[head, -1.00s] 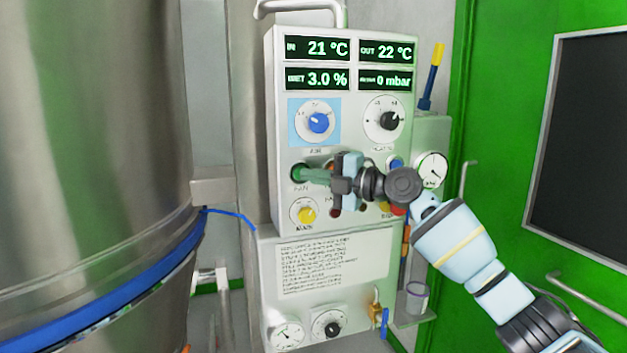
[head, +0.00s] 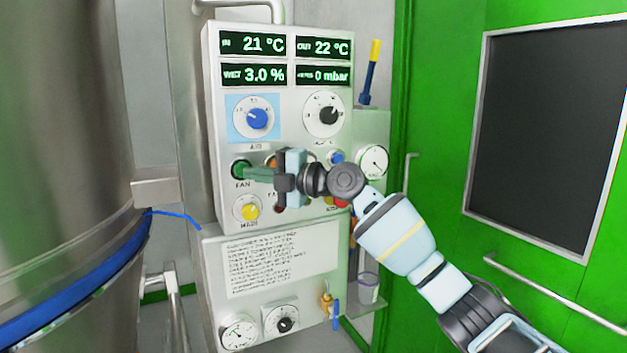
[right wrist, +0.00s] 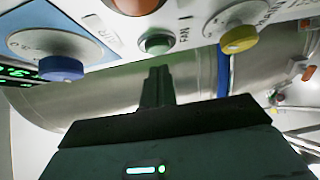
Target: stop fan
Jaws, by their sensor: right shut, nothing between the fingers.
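The control panel (head: 214,120) stands upright, with a green FAN button (head: 239,167) on its left side. The right wrist view shows that green button (right wrist: 157,43) beside the word FAN. My right gripper (head: 250,173) is shut and empty, its fingertips pointing at the button. In the right wrist view the closed fingertips (right wrist: 158,72) sit just short of the button's picture; I cannot tell for sure whether they touch it. The gripper hides part of the buttons right of FAN. The display (head: 324,75) reads 0 mbar. My left gripper is not in view.
A blue knob (head: 257,118) and a black knob (head: 327,115) sit above the button, a yellow knob (head: 249,212) below. A large steel vessel (head: 60,120) stands left. A green door (head: 445,130) is right. Blue-handled valve (head: 336,309) sits low.

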